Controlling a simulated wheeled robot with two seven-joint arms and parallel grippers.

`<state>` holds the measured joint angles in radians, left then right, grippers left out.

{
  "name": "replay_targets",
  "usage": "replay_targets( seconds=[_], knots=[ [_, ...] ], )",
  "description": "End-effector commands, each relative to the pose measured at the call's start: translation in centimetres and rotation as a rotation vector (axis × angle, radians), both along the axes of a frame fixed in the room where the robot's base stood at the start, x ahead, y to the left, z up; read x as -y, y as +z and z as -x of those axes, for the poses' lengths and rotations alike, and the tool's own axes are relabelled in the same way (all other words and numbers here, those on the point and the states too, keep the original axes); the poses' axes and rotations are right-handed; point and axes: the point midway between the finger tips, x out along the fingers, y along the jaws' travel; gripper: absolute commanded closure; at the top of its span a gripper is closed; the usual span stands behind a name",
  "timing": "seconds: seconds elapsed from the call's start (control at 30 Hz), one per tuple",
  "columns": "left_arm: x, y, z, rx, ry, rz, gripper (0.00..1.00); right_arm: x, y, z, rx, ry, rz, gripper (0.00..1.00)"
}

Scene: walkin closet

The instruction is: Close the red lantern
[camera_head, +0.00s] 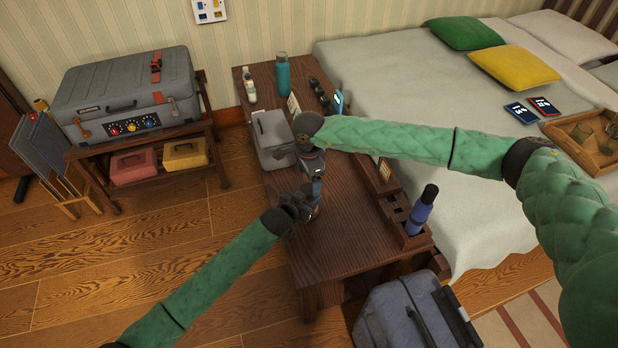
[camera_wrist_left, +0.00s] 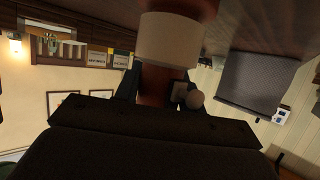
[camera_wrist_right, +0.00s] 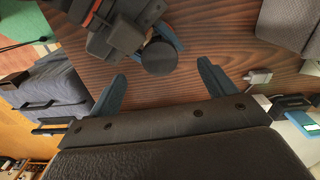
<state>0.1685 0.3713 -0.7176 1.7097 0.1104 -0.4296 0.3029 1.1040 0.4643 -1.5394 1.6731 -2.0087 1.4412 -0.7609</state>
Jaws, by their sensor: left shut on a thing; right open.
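The red lantern (camera_wrist_left: 158,83) shows in the left wrist view as a red body below a wide cream band, between my left gripper's fingers. My left gripper (camera_head: 302,204) is shut on it over the table's left side. In the head view the grippers hide most of the lantern. My right gripper (camera_head: 313,160) is close above and behind the left one, fingers down. In the right wrist view my right gripper (camera_wrist_right: 162,84) is open and empty, with a dark round disc (camera_wrist_right: 159,58) just beyond its fingertips. I cannot tell whether the lantern is open.
The dark wooden table (camera_head: 335,245) is clear at its front. A grey case (camera_head: 268,140) lies behind the grippers, with a teal bottle (camera_head: 283,76) at the back. A purple bottle (camera_head: 421,212) stands at the right edge. A grey suitcase (camera_head: 395,310) is on the floor in front.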

Motion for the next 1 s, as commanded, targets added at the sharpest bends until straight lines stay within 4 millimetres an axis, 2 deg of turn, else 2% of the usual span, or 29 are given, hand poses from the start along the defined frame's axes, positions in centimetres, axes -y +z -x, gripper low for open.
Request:
replay_targets(
  seconds=[0.33, 0.47, 0.57, 1.0],
  knots=[
    [0.0, 0.0, 0.0, -0.001, 0.0, -0.001, 1.0, 0.0, 0.0, 0.0, 0.0, 0.0, 0.0, 0.04],
    [0.0, 0.0, 0.0, -0.001, 0.0, -0.001, 1.0, 0.0, 0.8, 0.0, 0.0, 0.0, 0.0, 0.04],
    [0.0, 0.0, 0.0, -0.001, 0.0, -0.001, 1.0, 0.0, 2.0, 0.0, 0.0, 0.0, 0.0, 0.04],
    [0.0, -0.1, 0.0, -0.001, 0.0, -0.001, 1.0, -0.1, 9.9, -0.1, 0.002, 0.0, -0.001, 0.04]
  ],
)
